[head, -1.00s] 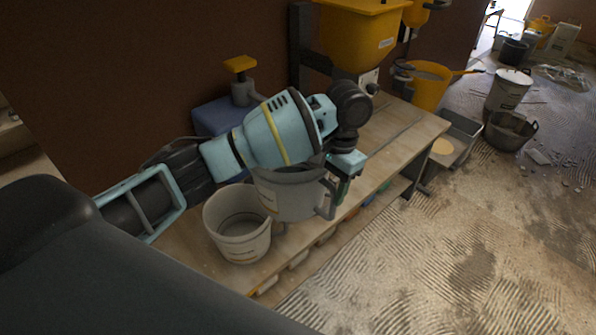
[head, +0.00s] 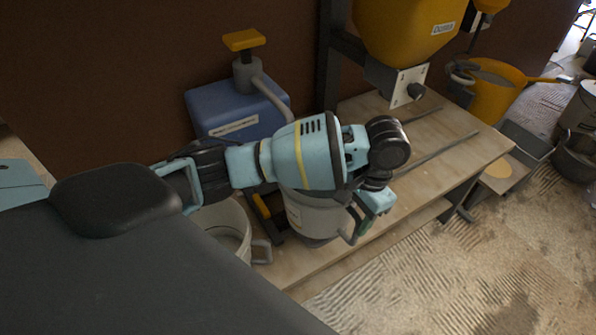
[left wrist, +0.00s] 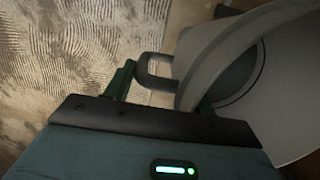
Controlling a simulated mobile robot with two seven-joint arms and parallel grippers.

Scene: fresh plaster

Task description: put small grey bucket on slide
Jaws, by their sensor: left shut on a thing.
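The small grey bucket (head: 312,214) is in the head view, upright at the front part of the wooden bench. My left gripper (head: 362,214) is shut on it at its handle side, on the bucket's right. The left wrist view shows the bucket's rim and inner wall (left wrist: 262,100) close up, with the handle (left wrist: 152,72) by the green fingers. The slide, a pair of thin grey rails (head: 437,151) on the bench below the yellow hopper, lies right of and beyond the bucket. My arm hides the bucket's top in the head view. My right gripper is not in view.
Another pale bucket (head: 232,237) stands left of the held one, partly hidden by my body. A blue container (head: 237,112) and a yellow hopper (head: 405,32) stand at the back. A yellow bucket (head: 492,95) is beyond the rails. The bench around the rails is clear.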

